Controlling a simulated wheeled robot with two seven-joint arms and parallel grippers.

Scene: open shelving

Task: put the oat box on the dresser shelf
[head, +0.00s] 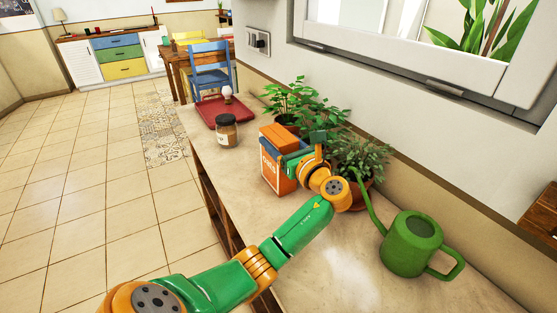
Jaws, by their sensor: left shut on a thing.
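The oat box (272,172) is an orange carton with a pale label, upright at the shelf top, near its left edge. My left gripper (290,150) is shut on the oat box at its upper part, reaching in from the lower right of the box. The fingers partly cover the box's top and right side. I cannot tell whether the box's base touches the surface. The long beige top of the shelving unit (300,245) runs along the wall. My right gripper is not in view.
A brown jar (226,132) stands left of the box, with a red tray (212,112) behind. Potted plants (360,152) stand along the wall. A green watering can (411,245) stands at the right. A chest with coloured drawers (118,52) is across the tiled floor (90,165).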

